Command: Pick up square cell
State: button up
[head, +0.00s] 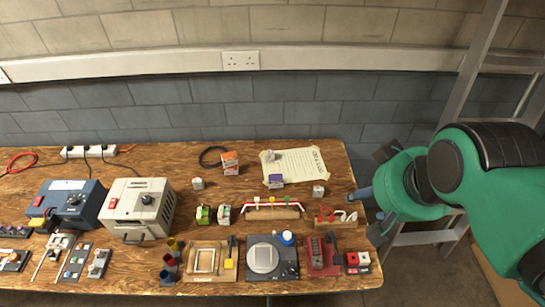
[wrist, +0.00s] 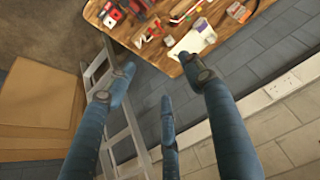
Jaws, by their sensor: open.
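Several small block-like items that could be the square cell stand on the wooden table (head: 120,180). They include a white block (head: 198,183) left of centre, one on the paper (head: 270,156), a purple-and-white one (head: 275,182) at the paper's front edge, and another (head: 319,191) at the right. I cannot tell which is the square cell. My gripper (head: 368,207) is at the table's right edge, partly hidden by my arm. In the wrist view my gripper (wrist: 158,82) has its blue fingers spread and empty, with the table beyond them.
A blue power unit (head: 72,204) and a beige one (head: 138,207) stand at the left. A black scale (head: 272,259), a wooden frame tray (head: 210,262) and a red-based fixture (head: 322,255) line the front. A ladder (head: 424,237) stands right of the table.

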jog(key=shift+o, duration=0.4)
dwell(0.4)
jog(key=w+a+r+g+p, duration=0.1)
jog(key=w+a+r+p, duration=0.15)
jog(key=w, duration=1.25)
jog(key=g+p, duration=0.3)
jog(key=p, duration=0.2)
send_over(270, 151)
jog(key=s, duration=0.2)
notch_tip(270, 151, down, 36)
jog(key=shift+a+r, duration=0.1)
jog(key=shift+w+f, duration=0.2)
jog(key=shift+f, duration=1.2)
jog(key=shift+w+f, duration=0.2)
jog(key=shift+f, duration=1.25)
jog(key=shift+w+f, duration=0.2)
jog(key=shift+f, duration=1.2)
